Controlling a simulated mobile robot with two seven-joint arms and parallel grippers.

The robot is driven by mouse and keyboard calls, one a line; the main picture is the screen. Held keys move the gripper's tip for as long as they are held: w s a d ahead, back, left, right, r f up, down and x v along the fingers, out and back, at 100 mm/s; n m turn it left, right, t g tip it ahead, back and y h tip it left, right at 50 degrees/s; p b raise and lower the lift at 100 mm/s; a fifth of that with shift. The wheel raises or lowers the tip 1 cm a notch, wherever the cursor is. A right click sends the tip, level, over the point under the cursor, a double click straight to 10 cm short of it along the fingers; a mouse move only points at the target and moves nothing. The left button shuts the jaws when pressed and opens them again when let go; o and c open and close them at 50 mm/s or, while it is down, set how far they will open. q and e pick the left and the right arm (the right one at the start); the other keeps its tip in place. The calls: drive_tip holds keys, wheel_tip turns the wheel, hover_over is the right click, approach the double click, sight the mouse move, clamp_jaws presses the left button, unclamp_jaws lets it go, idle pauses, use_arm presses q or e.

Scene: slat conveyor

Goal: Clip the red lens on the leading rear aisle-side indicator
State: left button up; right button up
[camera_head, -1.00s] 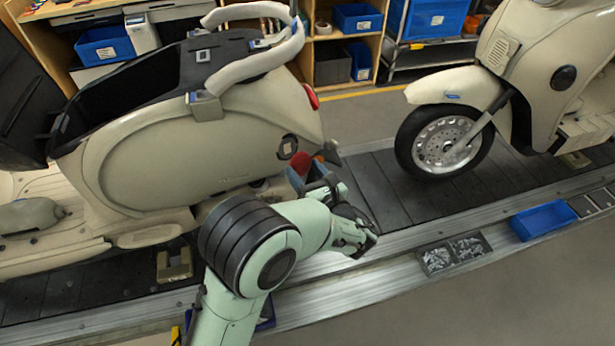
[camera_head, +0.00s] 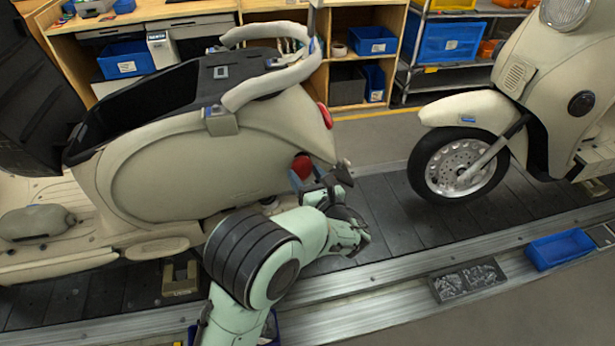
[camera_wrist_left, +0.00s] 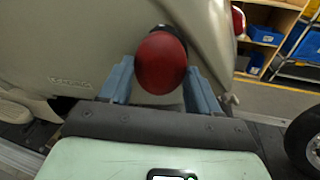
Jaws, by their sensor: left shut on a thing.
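The red lens (camera_head: 302,166) is round and sits between the blue fingers of my left gripper (camera_head: 304,180), which is shut on it. In the left wrist view the lens (camera_wrist_left: 160,62) is between the two fingertips, in front of the cream rear body of the left scooter (camera_head: 215,150). A dark rim of the indicator mount (camera_wrist_left: 172,32) shows just above and behind the lens. The rest of the mount is hidden by the lens. I cannot tell whether the lens touches the mount. My right gripper is not in view.
Another scooter (camera_head: 560,90) stands at the right, its front wheel (camera_head: 461,165) on the dark slat conveyor (camera_head: 385,205). A grey parts tray (camera_head: 447,288) and a blue bin (camera_head: 560,248) lie along the near rail. A red tail light (camera_head: 326,115) is above the lens.

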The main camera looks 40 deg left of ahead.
use_arm(q)
drive_tip(key=shift+a, duration=0.1)
idle(0.3)
drive_tip(key=shift+w+a, duration=0.1)
drive_tip(key=shift+a, duration=0.05)
drive_tip(key=o, duration=1.1)
drive_tip(key=v, duration=1.3)
drive_tip(key=shift+d+p, duration=0.2)
drive_tip(key=shift+p, duration=0.25)
